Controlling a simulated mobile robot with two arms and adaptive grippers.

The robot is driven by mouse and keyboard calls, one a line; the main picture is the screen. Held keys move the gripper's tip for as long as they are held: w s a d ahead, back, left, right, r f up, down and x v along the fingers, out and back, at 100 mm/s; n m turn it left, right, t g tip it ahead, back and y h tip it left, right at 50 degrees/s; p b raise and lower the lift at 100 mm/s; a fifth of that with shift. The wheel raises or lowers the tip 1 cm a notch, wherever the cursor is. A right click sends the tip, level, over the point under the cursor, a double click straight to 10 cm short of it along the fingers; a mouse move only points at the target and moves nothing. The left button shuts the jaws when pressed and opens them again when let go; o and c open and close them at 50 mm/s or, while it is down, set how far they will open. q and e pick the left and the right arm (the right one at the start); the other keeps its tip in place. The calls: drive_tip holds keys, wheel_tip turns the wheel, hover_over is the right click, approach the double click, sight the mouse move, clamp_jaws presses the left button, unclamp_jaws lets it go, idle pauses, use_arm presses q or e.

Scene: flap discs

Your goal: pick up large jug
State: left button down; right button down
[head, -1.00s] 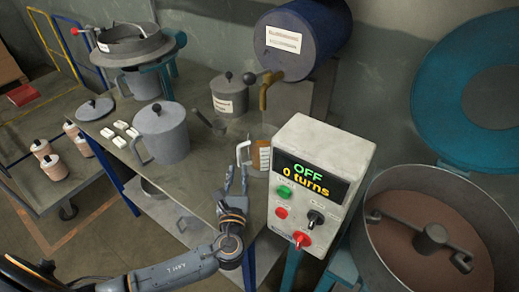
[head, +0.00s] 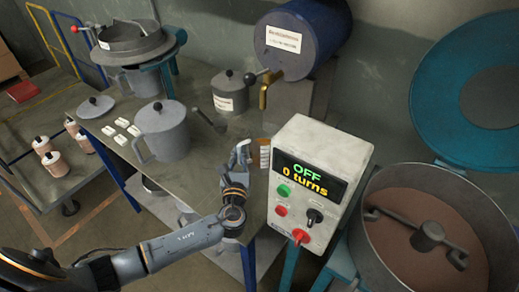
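A grey lidded jug (head: 166,132) with a side handle stands upright on the metal table. A smaller measuring jug (head: 265,153) with an orange and white scale stands near the table's right end, beside the control box. My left gripper (head: 240,153) is at the left side of the measuring jug, by its pale handle, and covers part of it. I cannot tell whether its fingers are around the handle or touching it. My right gripper is not in view.
The control box (head: 318,160) reads OFF, 0 turns, close to the right of my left gripper. A labelled grey pot (head: 230,98) and a scoop (head: 212,122) are farther back. White blocks (head: 122,123) lie left. A round mixer pan (head: 430,215) stands right.

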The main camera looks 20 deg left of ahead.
use_arm(q)
drive_tip(key=shift+r, duration=0.2)
wheel_tip(320, 180, up, 10)
drive_tip(key=shift+f+p, duration=0.1)
drive_tip(key=shift+p, duration=0.3)
idle(2.2)
